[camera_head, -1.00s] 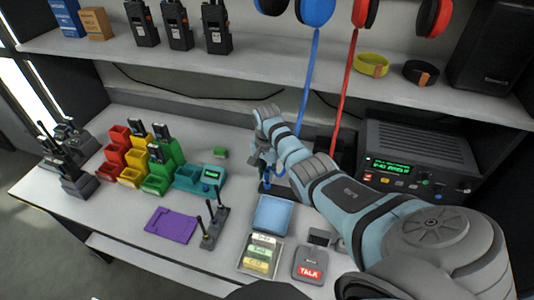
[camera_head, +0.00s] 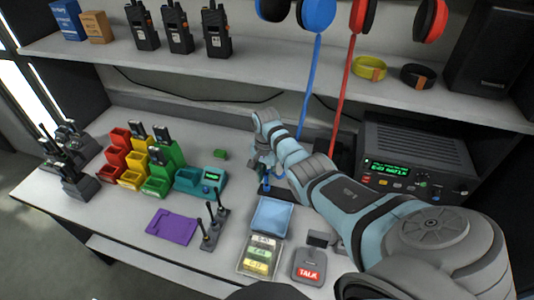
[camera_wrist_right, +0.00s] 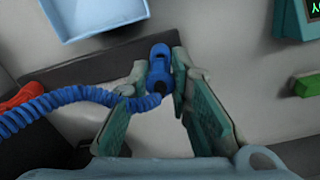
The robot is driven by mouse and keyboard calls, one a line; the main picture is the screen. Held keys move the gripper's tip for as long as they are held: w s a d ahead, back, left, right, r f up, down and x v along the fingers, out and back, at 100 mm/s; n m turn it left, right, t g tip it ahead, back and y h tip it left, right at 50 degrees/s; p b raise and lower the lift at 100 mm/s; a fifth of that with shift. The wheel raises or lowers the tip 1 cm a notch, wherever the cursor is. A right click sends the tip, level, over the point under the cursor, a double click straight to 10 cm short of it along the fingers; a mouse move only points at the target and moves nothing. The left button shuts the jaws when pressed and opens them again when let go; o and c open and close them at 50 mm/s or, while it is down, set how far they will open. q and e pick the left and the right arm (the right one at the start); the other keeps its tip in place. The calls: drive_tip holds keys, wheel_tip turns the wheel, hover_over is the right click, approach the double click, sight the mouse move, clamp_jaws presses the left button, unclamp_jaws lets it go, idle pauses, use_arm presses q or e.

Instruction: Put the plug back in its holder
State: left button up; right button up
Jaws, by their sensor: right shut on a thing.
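The blue plug (camera_wrist_right: 160,74) is between the fingertips of my right gripper (camera_wrist_right: 161,88) in the right wrist view. Its coiled blue cord (camera_wrist_right: 75,95) runs off to the left. A dark flat piece (camera_wrist_right: 85,72), perhaps the holder's base, lies beneath and beside the plug; I cannot tell whether they touch. In the head view my right gripper (camera_head: 264,163) points down at the back middle of the desk, partly hidden by its own arm. The dark piece (camera_head: 277,192) shows just below it. My left gripper is not in view.
A light blue tray (camera_head: 271,215) lies in front of the gripper. A radio unit (camera_head: 415,160) stands to the right. A teal charger (camera_head: 200,180) and coloured bins (camera_head: 130,178) stand left. A small green block (camera_head: 220,154) lies nearby.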

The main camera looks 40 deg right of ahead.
clamp_jaws()
drive_tip(key=shift+f+b, duration=0.4)
drive_tip(key=shift+f, duration=0.7)
idle(1.0)
drive_tip(key=o, duration=1)
unclamp_jaws()
wheel_tip(320, 180, up, 6)
drive_tip(key=p, duration=0.6)
drive_tip(key=shift+f, duration=0.15)
drive_tip(key=shift+r+p, duration=0.3)
drive_tip(key=shift+r, duration=0.9)
